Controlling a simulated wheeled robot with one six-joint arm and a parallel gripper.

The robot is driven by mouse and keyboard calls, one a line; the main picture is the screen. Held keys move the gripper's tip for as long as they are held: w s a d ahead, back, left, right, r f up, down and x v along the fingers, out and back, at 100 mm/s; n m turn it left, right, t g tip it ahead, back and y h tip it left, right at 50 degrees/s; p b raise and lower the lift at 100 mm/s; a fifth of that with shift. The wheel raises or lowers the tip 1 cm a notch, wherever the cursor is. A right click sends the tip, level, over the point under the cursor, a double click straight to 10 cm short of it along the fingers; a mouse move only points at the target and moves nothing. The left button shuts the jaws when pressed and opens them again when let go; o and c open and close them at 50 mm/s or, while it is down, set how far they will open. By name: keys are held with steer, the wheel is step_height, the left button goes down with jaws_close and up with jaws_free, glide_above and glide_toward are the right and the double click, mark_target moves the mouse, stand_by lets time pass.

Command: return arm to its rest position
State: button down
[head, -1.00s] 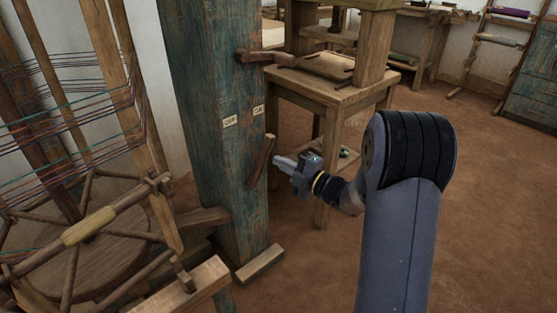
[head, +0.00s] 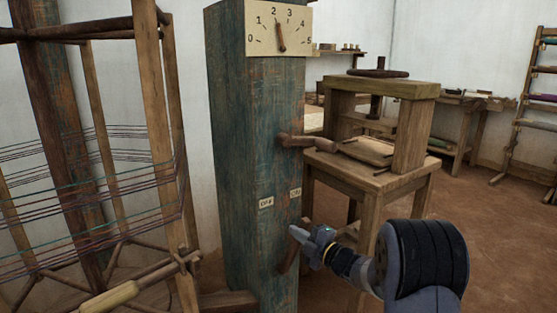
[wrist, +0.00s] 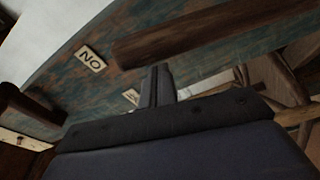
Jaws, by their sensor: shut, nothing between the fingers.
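My gripper (head: 308,236) is in front of the blue-green wooden post (head: 240,150), by its lower right side. Its fingers are closed together with nothing between them; they also show in the wrist view (wrist: 157,85). A short wooden lever (head: 291,250) on the post is right behind the fingers and partly hidden by them. In the wrist view the lever (wrist: 200,32) runs across above the fingertips. I cannot tell whether the fingers touch it. My arm reaches in from the lower right.
A dial plate (head: 279,30) tops the post, its needle between 2 and 3. A wooden peg (head: 310,141) sticks out to the right above my gripper. A wooden frame with threads (head: 90,190) stands left. A table with a press (head: 365,175) stands behind. Floor at right is clear.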

steer(key=shift+w+d+f, duration=0.15)
steer(key=shift+w+d, duration=0.05)
steer(key=shift+d, duration=0.45)
